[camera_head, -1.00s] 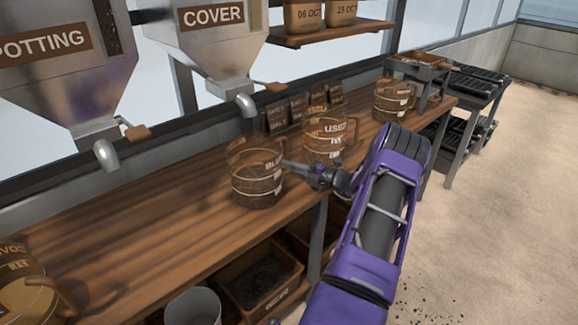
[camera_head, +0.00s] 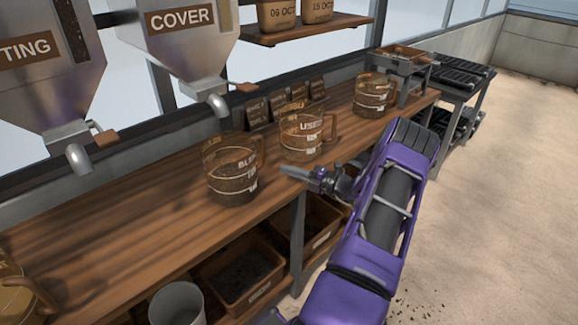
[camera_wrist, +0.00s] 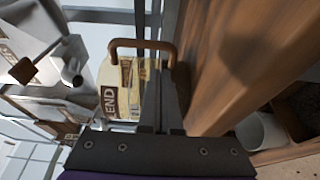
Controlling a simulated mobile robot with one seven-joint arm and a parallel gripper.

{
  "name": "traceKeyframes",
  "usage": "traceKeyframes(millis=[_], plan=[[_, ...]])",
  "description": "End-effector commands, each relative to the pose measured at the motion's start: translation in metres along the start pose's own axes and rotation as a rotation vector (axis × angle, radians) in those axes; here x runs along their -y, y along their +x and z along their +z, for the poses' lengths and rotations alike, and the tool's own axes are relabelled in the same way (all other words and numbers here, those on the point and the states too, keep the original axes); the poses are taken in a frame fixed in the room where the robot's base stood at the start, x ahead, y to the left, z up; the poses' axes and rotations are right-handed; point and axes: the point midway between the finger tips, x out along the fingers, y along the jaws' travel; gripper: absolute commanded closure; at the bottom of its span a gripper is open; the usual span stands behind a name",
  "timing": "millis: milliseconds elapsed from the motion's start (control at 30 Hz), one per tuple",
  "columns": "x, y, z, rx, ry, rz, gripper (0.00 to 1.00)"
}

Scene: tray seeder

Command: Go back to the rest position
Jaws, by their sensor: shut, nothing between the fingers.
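My gripper (camera_head: 290,172) is shut and empty at the front edge of the wooden bench (camera_head: 120,222), held out by my purple arm. A clear jug (camera_head: 232,180) with dark contents and a partly readable label stands on the bench just left of the fingertips, apart from them. A jug marked USED (camera_head: 303,142) stands behind the gripper. In the wrist view the shut fingers (camera_wrist: 160,55) point towards a pale jug (camera_wrist: 112,85) with a brown handle and a label ending in END; the fingers hide part of it.
The COVER hopper (camera_head: 182,45) and another hopper (camera_head: 50,75) hang over the bench. A third jug (camera_head: 374,95) stands farther along it. Below are a soil bin (camera_head: 262,290) and a grey bucket (camera_head: 178,302). A rack of black trays (camera_head: 462,75) stands beyond.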

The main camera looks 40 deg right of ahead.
Motion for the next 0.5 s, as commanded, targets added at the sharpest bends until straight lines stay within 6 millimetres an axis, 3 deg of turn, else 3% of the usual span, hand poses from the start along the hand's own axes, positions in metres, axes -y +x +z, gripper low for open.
traceKeyframes(millis=[500], plan=[[-0.0005,-0.0029,-0.0054,-0.005,-0.004,-0.003,1.0]])
